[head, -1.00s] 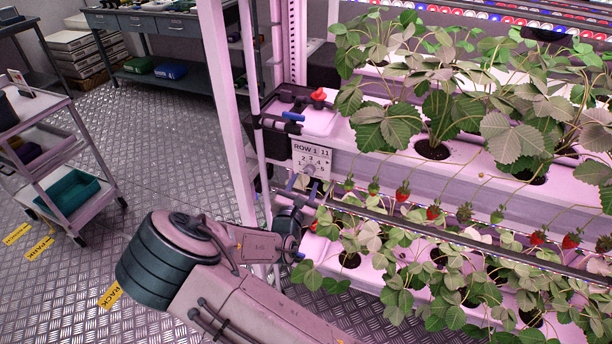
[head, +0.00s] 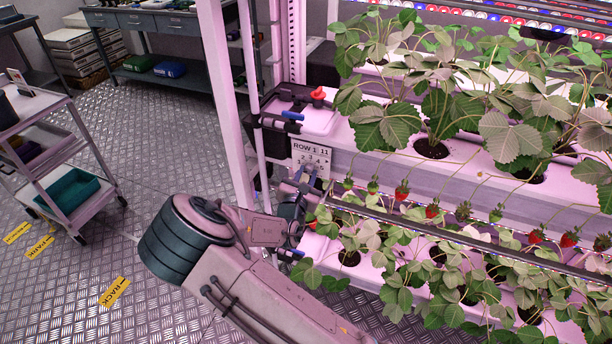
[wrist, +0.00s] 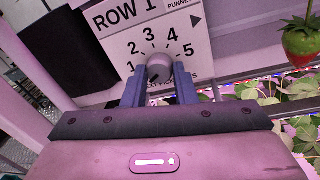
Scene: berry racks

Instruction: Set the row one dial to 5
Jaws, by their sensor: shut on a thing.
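The row one dial plate (head: 312,153) is a white card marked ROW 1 on the front end of the upper rack trough. In the wrist view the plate (wrist: 125,45) shows the numbers 1 to 5 in an arc around a round grey knob (wrist: 160,64). My gripper (wrist: 160,82) has its two blue fingers on either side of the knob and is shut on it. A dark mark shows on the knob's lower left, but I cannot tell surely which number it points to. In the head view my gripper (head: 300,188) is at the plate's lower part and hides the knob.
Strawberry plants (head: 430,110) fill the trough right of the plate, and red berries (head: 402,190) hang below it. A red valve handle (head: 318,94) sits above the plate. A white rack post (head: 228,110) stands left of it. A trolley (head: 60,160) stands far left; the floor between is open.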

